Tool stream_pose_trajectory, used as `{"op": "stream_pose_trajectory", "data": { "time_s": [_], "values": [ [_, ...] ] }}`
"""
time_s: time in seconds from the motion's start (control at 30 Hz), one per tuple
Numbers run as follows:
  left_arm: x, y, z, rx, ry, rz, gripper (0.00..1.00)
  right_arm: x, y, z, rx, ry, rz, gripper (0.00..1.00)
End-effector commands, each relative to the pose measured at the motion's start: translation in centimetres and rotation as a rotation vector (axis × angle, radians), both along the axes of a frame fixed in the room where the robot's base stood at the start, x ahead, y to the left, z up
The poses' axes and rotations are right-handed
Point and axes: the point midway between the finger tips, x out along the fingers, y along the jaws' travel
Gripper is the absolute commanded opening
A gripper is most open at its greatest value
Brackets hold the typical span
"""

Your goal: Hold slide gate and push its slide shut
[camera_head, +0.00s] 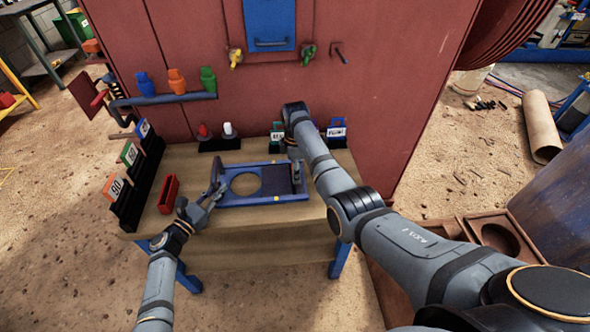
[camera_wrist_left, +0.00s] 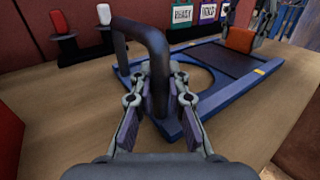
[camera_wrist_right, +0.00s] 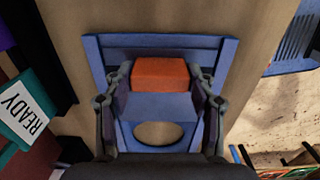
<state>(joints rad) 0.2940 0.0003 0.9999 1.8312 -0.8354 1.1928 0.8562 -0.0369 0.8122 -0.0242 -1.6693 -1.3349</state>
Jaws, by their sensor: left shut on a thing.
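The blue slide gate (camera_head: 262,200) lies flat on the wooden table, with a round opening (camera_head: 245,184) showing and a dark slide plate (camera_head: 275,180) to its right. A dark bar handle (camera_wrist_left: 150,35) rises at the gate's left end. My left gripper (camera_head: 214,192) is shut on that handle; the left wrist view shows its fingers on both sides of the bar. An orange block (camera_wrist_right: 162,75) stands on the slide. My right gripper (camera_wrist_right: 162,82) has a finger at each side of this block; whether both touch it is unclear. The right arm hides much of this in the head view.
Numbered cards in black holders (camera_head: 128,190) and a red tray (camera_head: 168,194) stand at the table's left. Red and white pieces (camera_head: 215,133) and labelled cards (camera_head: 337,133) line the back. A red machine wall rises behind the table.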

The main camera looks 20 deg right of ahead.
Motion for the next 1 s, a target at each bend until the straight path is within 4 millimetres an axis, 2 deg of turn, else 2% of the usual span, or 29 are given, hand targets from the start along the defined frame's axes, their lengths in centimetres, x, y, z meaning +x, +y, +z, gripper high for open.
{"op": "stream_pose_trajectory", "data": {
  "time_s": [0.03, 0.3, 0.37, 0.47, 0.7, 0.8, 1.0],
  "values": [
    [0.0, 0.0, -0.1, 0.001, 0.001, 0.0, 0.0, 0.0, 0.0, 0.0, 0.0, -0.001, 0.0, 0.43],
    [0.0, 0.0, -0.1, 0.001, 0.001, 0.0, 0.0, 0.0, 0.0, 0.0, 0.0, -0.001, 0.0, 0.06],
    [0.0, 0.0, -0.1, 0.001, 0.001, 0.0, 0.0, 0.0, 0.0, 0.0, 0.0, -0.001, 0.0, 0.0],
    [0.0, 0.0, -0.1, 0.001, 0.001, 0.0, 0.0, 0.1, 0.5, 0.0, 0.001, -0.001, 0.001, 0.0],
    [0.0, 0.0, -0.1, 0.001, 0.001, -0.001, 0.0, 1.3, 5.7, 0.1, 0.006, -0.001, 0.003, 0.0],
    [-0.1, 0.0, -0.1, 0.0, 0.0, -0.002, 0.0, 1.6, 7.2, 0.1, 0.006, -0.001, 0.002, 0.0],
    [-0.1, -0.1, 0.0, -0.001, 0.001, -0.002, 0.0, 1.8, 8.4, 0.1, 0.004, -0.003, 0.001, 0.0]
  ]
}}
